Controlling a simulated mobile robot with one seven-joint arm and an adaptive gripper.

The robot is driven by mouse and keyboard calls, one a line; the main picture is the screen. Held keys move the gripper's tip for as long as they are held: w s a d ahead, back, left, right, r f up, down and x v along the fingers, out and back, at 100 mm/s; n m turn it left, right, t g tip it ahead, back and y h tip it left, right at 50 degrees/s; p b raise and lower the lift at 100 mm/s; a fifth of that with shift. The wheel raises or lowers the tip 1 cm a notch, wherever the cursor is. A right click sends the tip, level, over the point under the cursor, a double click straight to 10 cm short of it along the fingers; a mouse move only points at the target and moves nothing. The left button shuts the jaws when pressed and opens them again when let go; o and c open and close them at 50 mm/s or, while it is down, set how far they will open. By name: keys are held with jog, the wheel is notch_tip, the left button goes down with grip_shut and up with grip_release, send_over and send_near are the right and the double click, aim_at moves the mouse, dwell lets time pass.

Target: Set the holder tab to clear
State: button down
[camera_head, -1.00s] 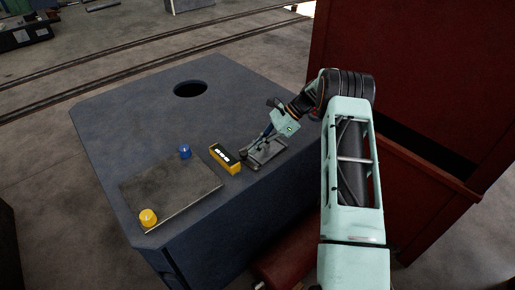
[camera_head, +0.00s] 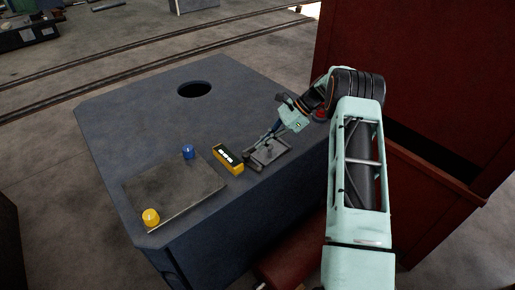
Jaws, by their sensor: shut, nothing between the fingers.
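A small dark grey plate (camera_head: 275,157), apparently the holder, sits near the right edge of the blue-grey machine top. A small dark upright piece (camera_head: 268,148) on it may be the tab; its setting is too small to read. A dark rounded part (camera_head: 249,162) is at the plate's left end. My gripper (camera_head: 270,134) is shut and empty, pointing down-left at the far side of the plate. I cannot tell whether its fingertips touch anything.
Left of the plate are a yellow box with a dark display (camera_head: 228,159), a blue knob (camera_head: 188,152), a flat grey panel (camera_head: 172,192) and a yellow knob (camera_head: 151,217). The machine top (camera_head: 140,120) has a round hole (camera_head: 194,90). A dark red cabinet (camera_head: 420,90) stands close on the right.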

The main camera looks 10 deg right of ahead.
jog(key=v, duration=0.9)
jog(key=shift+d, duration=0.15)
jog(key=shift+r, duration=0.1)
